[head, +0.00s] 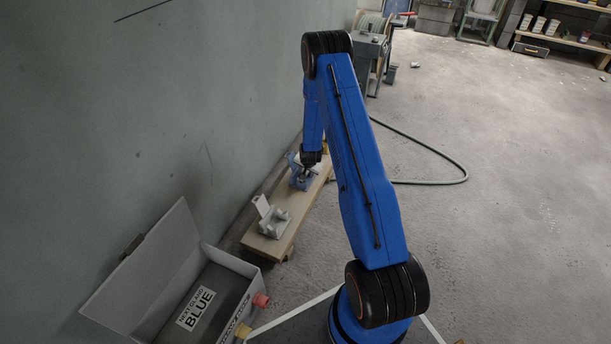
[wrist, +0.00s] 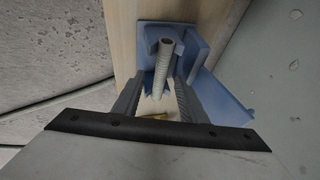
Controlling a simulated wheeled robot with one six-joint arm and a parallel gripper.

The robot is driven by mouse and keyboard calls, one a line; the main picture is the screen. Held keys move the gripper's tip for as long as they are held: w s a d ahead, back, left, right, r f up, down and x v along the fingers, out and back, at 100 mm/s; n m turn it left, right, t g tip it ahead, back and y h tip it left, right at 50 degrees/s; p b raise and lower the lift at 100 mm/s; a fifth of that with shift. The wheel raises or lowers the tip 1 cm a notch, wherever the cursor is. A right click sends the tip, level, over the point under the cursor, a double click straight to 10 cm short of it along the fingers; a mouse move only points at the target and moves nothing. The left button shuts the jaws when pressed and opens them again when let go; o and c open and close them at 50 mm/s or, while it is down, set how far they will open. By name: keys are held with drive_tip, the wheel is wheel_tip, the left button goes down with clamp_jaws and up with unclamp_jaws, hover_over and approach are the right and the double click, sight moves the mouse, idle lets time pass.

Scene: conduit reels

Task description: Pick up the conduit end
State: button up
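The conduit end (wrist: 163,62) is a grey ribbed tube that sits in a blue holder (wrist: 198,45) on a wooden plank in the wrist view. My gripper (wrist: 159,88) is open, with one finger on each side of the tube. A gap seems to show beside the tube, and I cannot tell whether either finger touches it. In the head view my gripper (head: 309,170) is low over the blue holder (head: 296,178); the tube's end there is hidden. The grey conduit (head: 442,180) loops over the floor behind my arm.
A grey-white holder (head: 272,222) stands on the plank (head: 262,246) nearer me. An open grey box (head: 150,318) labelled BLUE, with red (head: 261,300) and yellow (head: 243,331) parts at its edge, is lower left. A wall runs along the left.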

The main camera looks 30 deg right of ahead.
drive_tip(key=shift+w+d+f, duration=0.1)
drive_tip(key=shift+w+f, duration=0.05)
drive_tip(key=shift+f, duration=0.15)
clamp_jaws()
drive_tip(key=shift+r, duration=0.1)
